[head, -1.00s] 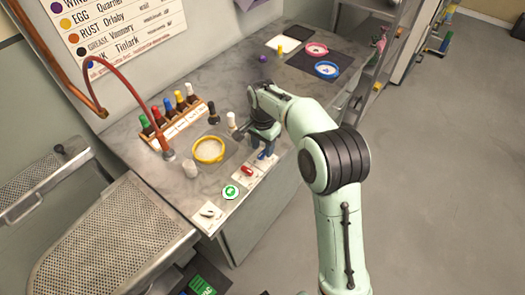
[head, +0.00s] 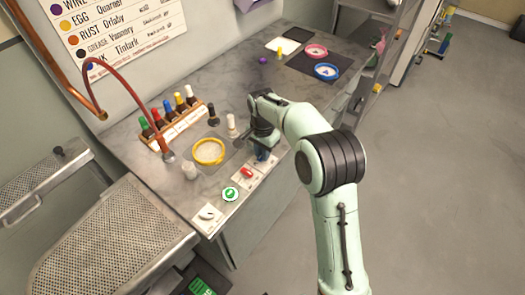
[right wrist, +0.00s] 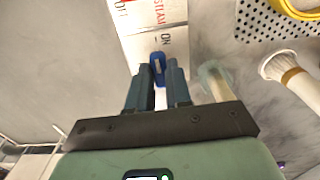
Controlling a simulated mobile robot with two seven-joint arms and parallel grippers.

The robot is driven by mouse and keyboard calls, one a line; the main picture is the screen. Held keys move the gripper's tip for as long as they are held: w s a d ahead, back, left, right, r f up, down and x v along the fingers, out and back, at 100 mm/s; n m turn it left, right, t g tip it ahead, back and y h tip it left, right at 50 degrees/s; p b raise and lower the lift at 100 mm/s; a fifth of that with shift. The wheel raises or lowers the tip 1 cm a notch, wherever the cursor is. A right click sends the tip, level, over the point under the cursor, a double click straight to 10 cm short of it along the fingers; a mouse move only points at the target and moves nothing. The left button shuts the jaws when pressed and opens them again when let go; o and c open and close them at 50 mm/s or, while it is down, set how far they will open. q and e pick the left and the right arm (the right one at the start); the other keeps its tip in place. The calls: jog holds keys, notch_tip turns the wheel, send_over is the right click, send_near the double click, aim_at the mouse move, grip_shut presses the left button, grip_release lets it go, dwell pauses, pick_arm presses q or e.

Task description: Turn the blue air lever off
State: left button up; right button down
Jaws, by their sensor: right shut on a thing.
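The blue air lever (right wrist: 158,66) shows between the two fingertips of my right gripper (right wrist: 158,74) in the right wrist view. The fingers are close on both sides of it, and it is held. In the head view the right gripper (head: 263,151) is down at the front edge of the counter, and its fingers largely hide the lever there. The lever's own plate and markings are mostly hidden, so its exact setting cannot be told. My left gripper is not in view.
A red lever (head: 247,172), a green button (head: 230,194) and a white knob (head: 208,214) sit along the counter's front edge. A yellow-rimmed dish (head: 208,151), a white-handled brush (head: 232,126) and a bottle rack (head: 178,128) stand behind. Blue and pink dishes lie at the far end.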

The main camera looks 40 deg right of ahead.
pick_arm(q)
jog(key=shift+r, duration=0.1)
pick_arm(e)
jog(key=n+p, duration=0.1)
jog(key=n, duration=0.3)
jog(key=n+p, duration=0.1)
jog(key=n, duration=0.8)
jog(key=shift+p, duration=0.35)
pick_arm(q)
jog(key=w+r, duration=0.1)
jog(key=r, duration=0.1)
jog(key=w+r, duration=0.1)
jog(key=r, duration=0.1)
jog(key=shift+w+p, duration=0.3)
pick_arm(e)
jog(key=n, duration=0.4)
jog(key=shift+n, duration=0.3)
jog(key=c, duration=1)
grip_release()
jog(key=shift+c, duration=0.2)
